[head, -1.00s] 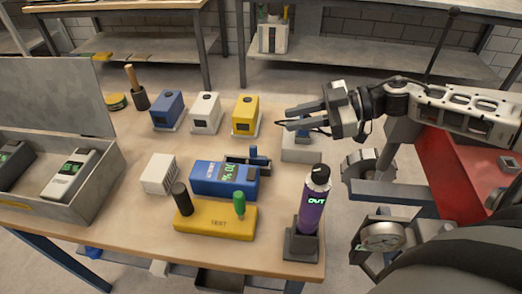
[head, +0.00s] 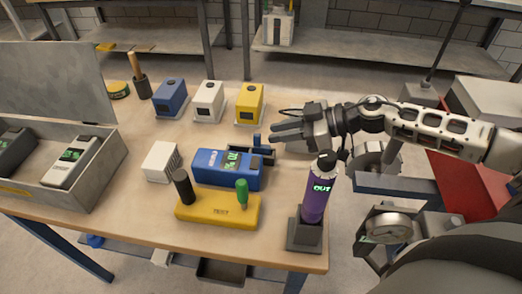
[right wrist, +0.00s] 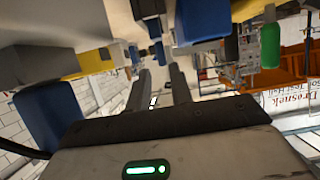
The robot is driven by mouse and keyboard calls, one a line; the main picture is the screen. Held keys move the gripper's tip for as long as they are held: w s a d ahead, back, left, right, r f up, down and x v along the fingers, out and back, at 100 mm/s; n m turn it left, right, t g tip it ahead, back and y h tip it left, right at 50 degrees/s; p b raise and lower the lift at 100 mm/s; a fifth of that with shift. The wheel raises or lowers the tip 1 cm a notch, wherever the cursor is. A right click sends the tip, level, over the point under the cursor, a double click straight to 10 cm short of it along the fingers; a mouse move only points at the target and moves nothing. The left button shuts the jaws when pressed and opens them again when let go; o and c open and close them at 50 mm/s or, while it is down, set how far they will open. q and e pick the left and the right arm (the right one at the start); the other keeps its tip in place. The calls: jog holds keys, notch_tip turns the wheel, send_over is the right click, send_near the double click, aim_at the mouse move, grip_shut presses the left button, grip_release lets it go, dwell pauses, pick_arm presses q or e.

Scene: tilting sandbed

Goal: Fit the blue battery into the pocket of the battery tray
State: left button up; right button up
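The blue battery (head: 208,168), a blue block with a lit green display, lies on the table behind a yellow test block (head: 218,210). A dark open tray (head: 265,158) with a blue post stands just behind its right end; I cannot tell for sure that it is the battery tray, and its pocket is partly hidden. My right gripper (head: 272,134) hovers above and behind that tray, pointing left. In the right wrist view its two fingers (right wrist: 160,85) are apart with nothing held between them. My left gripper is not in view.
A purple can (head: 315,195) stands in a dark holder at the front right. Blue (head: 170,97), white (head: 208,99) and yellow (head: 249,103) boxes stand at the back. A grey case (head: 95,185) sits at left. A white box (head: 160,161) is left of the battery.

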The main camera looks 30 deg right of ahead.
aim_at(259, 148)
jog(key=x, duration=0.7)
jog(key=shift+s+a+f, duration=0.1)
jog(key=shift+a+f, duration=0.1)
jog(key=shift+f, duration=0.25)
jog(key=shift+c, duration=0.3)
grip_shut()
